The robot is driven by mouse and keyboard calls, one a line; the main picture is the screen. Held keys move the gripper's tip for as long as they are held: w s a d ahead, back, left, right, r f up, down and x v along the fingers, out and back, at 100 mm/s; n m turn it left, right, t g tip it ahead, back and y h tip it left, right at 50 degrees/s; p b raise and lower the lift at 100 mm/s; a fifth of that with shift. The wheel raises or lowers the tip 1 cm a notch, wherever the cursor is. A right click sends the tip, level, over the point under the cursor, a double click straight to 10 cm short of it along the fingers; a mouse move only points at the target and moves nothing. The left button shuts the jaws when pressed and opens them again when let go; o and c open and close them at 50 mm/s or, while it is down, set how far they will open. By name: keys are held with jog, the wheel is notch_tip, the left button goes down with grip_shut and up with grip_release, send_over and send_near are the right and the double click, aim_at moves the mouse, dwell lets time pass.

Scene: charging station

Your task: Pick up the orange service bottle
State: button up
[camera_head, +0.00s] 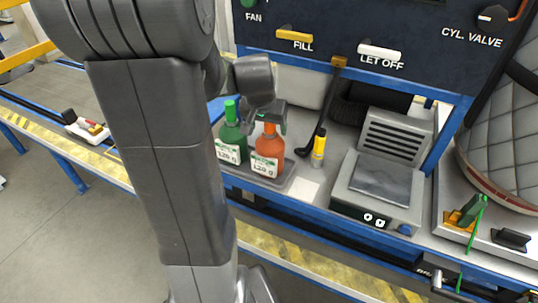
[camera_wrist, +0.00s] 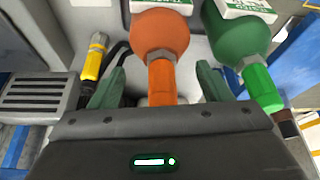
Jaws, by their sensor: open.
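The orange service bottle (camera_head: 268,150) stands upright with a white label on a grey tray (camera_head: 283,182) on the bench. It also shows in the wrist view (camera_wrist: 160,42), with its neck between my two fingers. My gripper (camera_wrist: 160,88) is open, with one finger on each side of the neck; I see no clear contact. In the head view my gripper (camera_head: 270,118) is at the bottle's top and partly hides it. A green bottle (camera_head: 231,135) stands right beside the orange one, on its left in the head view. In the wrist view the green bottle (camera_wrist: 243,45) is close to my right-hand finger.
A yellow and black tube (camera_head: 318,148) stands just right of the tray. A grey scale (camera_head: 378,185) stands further right. A dark hooked tool (camera_head: 322,118) leans behind. The control panel (camera_head: 350,35) rises above the bench. A white card (camera_head: 303,190) lies by the tray.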

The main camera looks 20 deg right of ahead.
aim_at(268, 128)
jog(key=shift+x, duration=2.1)
jog(key=shift+w+d+r, duration=0.1)
jog(key=shift+w, duration=0.1)
grip_shut()
